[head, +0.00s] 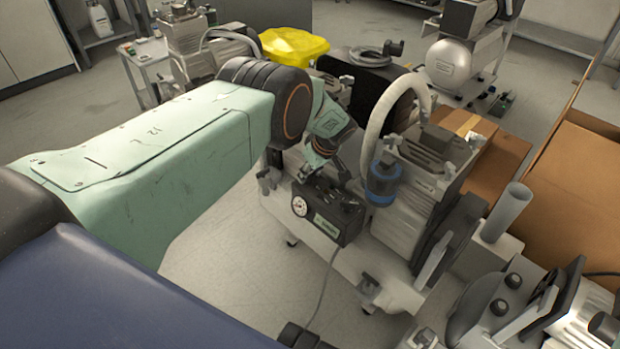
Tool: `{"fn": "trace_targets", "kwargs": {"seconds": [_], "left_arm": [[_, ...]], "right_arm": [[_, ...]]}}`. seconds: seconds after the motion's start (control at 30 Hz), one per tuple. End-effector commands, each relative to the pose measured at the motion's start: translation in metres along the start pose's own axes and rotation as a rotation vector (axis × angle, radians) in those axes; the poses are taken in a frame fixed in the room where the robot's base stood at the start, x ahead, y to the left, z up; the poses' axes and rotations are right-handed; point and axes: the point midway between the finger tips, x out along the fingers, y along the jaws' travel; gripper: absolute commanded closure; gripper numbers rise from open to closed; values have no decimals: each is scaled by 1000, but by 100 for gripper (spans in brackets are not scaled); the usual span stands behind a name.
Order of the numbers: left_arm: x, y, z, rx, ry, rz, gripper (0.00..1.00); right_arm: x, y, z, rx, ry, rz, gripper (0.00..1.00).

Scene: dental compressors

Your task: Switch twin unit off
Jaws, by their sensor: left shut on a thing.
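The twin unit (400,225) is a pale compressor with two motor and pump heads, a blue-banded filter and a thick pale hose, standing in the middle of the head view. On its near left side is a black switch box (338,222) with a round white gauge (299,206) and a green label. My left gripper (335,180) reaches down from the upper left to the top of this box. It is shut on the switch there; its fingertips and the switch are small and dark, and partly hidden. My right gripper is not in view.
A silver-tank compressor (455,62) is at the back right. Open cardboard boxes (565,170) lie at right. Another machine (510,310) fills the bottom right. A cable (324,290) runs down from the switch box.

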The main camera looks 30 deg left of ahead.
Motion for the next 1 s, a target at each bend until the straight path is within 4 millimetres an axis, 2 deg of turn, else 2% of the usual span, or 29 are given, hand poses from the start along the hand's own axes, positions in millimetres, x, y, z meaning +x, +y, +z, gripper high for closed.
{"fn": "trace_targets", "kwargs": {"seconds": [0.2,0.7,0.73,1.0], "left_arm": [[0,1,0,-46,0,-17,92],[-1,1,-1,-57,0,-21,92],[-1,1,-1,-57,0,-21,58],[0,0,0,-56,0,-22,38]], "right_arm": [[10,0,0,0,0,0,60],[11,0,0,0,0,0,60],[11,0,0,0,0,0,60],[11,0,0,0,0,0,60]]}}
